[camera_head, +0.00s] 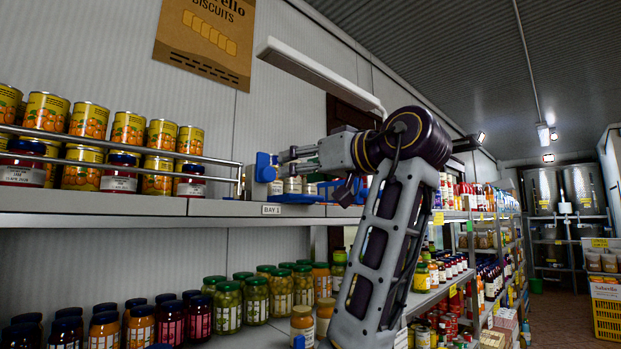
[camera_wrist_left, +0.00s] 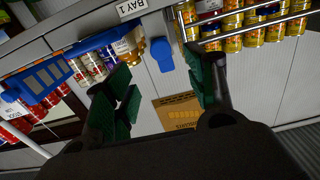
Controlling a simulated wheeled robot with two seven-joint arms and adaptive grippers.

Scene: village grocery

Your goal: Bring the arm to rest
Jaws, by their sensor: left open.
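My left gripper (camera_head: 286,161) is raised in front of the shelf at bay 1, its fingers pointing left in the head view. In the left wrist view the two dark green finger pads of this gripper (camera_wrist_left: 158,88) stand well apart, with nothing between them but the wall and shelf behind. A small blue piece (camera_head: 265,168) stands at the shelf just beyond the fingertips; it also shows in the left wrist view (camera_wrist_left: 162,52). I cannot tell whether the fingers touch it. My right gripper is not in view.
The upper shelf edge (camera_head: 140,206) runs below the gripper, with yellow cans (camera_head: 88,121) behind a rail at the left. Jars (camera_head: 227,306) fill the lower shelf. A blue tray (camera_wrist_left: 45,81) lies beside the gripper. The aisle (camera_head: 555,312) at the right is clear.

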